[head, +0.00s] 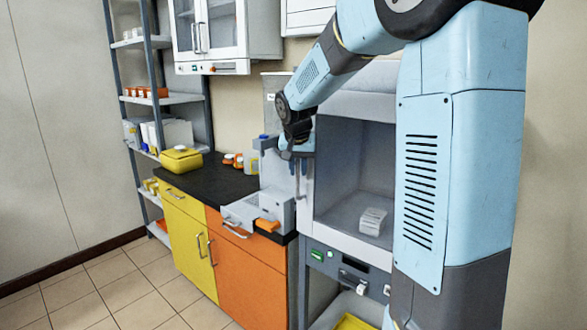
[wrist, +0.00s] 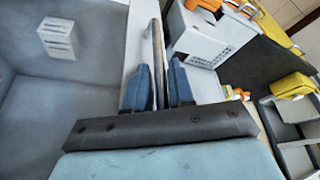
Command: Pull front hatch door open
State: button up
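The front hatch door (head: 355,177) belongs to a grey-white cabinet on the right in the head view. A white labelled block (head: 372,221) shows inside the chamber. The door looks flush with the cabinet, though its clear pane is hard to make out. A metal upright bar handle (head: 304,183) runs along its left edge. My gripper (head: 297,152) is at the handle's upper part. In the wrist view, the handle (wrist: 158,45) passes between the two blue fingers of my gripper (wrist: 160,78), which are close together around it. Contact is partly hidden.
Left of the hatch stand a grey instrument (head: 272,200) and a black worktop (head: 215,178) with a yellow box (head: 181,160). Yellow and orange cupboards (head: 245,275) are below. A control panel (head: 350,270) sits under the hatch. The tiled floor (head: 105,290) at left is clear.

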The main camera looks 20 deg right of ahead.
jog(key=shift+c, duration=0.4)
grip_shut()
